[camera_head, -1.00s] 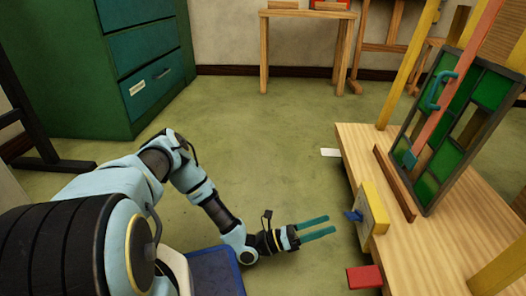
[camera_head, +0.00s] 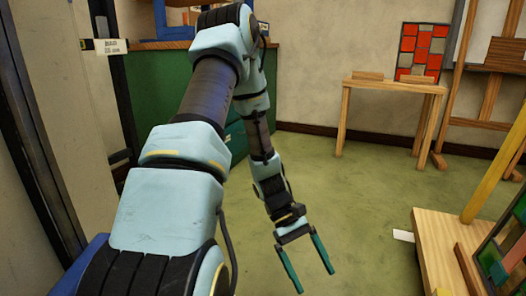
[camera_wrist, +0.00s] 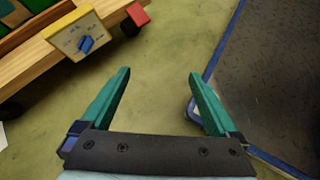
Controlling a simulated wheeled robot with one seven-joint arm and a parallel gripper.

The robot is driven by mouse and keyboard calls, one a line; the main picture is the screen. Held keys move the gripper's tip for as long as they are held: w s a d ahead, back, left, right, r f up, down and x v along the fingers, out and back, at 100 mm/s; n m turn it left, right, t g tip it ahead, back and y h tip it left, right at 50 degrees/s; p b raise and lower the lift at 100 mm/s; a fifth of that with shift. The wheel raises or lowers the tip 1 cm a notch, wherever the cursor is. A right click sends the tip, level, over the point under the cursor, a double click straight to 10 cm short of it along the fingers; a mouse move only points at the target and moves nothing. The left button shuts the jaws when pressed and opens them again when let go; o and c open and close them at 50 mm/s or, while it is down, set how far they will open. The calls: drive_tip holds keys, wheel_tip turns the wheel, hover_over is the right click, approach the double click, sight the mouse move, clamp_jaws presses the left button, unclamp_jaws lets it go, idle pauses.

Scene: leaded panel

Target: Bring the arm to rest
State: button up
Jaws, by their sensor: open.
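My gripper (camera_head: 306,268) hangs over the green floor in the head view, its two teal fingers spread apart. It also shows in the wrist view (camera_wrist: 157,85), open, with only bare floor between the fingers. My arm is raised and bent, with the forearm hanging down to the gripper. The gripper touches nothing.
A wooden bench (camera_head: 438,250) with a green glass panel (camera_head: 497,262) stands at the right. A small wooden table (camera_head: 395,84) stands against the wall. The floor between is clear.

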drive_tip(key=w+a+r+m+t+y+p, duration=0.3)
drive_tip(key=a+r+t, duration=0.2)
drive_tip(key=a+r, duration=0.5)
drive_tip(key=w+a+r+m+t+y+p, duration=0.25)
drive_tip(key=a+r+t+p, duration=0.2)
drive_tip(key=a+r, duration=0.6)
wheel_tip(320, 180, up, 40)
drive_tip(key=d+p, duration=0.2)
drive_tip(key=p, duration=3.4)
drive_tip(key=shift+w+d+f+p, duration=0.25)
drive_tip(key=shift+w+d+p, duration=0.05)
drive_tip(key=shift+w, duration=0.1)
drive_tip(key=shift+t, duration=0.25)
